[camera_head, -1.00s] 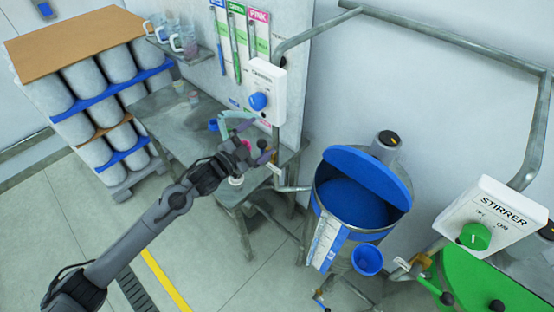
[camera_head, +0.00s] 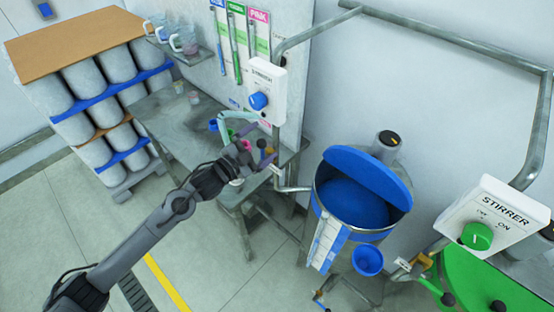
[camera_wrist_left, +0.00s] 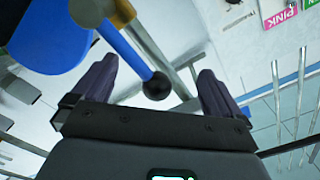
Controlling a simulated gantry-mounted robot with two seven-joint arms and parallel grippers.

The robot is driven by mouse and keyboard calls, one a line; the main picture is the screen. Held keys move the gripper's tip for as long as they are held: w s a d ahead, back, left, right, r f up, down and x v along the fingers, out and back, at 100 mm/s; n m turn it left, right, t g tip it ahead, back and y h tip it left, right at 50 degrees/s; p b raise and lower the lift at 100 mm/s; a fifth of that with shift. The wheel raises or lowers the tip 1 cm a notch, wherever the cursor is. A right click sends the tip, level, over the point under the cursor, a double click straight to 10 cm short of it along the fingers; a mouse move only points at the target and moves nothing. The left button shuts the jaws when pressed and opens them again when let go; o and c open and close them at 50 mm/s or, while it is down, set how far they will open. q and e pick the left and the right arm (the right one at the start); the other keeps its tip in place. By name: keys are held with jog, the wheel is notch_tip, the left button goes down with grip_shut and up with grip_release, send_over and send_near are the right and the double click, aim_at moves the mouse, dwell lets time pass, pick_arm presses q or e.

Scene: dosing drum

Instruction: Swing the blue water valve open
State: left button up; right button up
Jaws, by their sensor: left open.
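The blue water valve lever (camera_wrist_left: 125,48) shows in the left wrist view, running down to a round black knob (camera_wrist_left: 157,86). The knob appears between the two finger lines of my left gripper (camera_wrist_left: 155,78), with space on both sides; I cannot tell its depth. In the head view my left gripper (camera_head: 263,142) is open beside the table's right end, with a dark knob (camera_head: 262,143) between its fingers. The lever is mostly hidden there. My right gripper is not in view.
The blue drum (camera_head: 330,208) with its tilted lid (camera_head: 368,172) stands right of my gripper. A stirrer box (camera_head: 280,95) is on the wall panel above. The metal table (camera_head: 165,125) holds small cups. A green drum (camera_head: 480,290) is at far right.

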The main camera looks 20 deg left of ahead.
pick_arm(q)
jog(key=p+v, duration=0.3)
jog(key=v, duration=0.6)
jog(key=shift+p, duration=0.4)
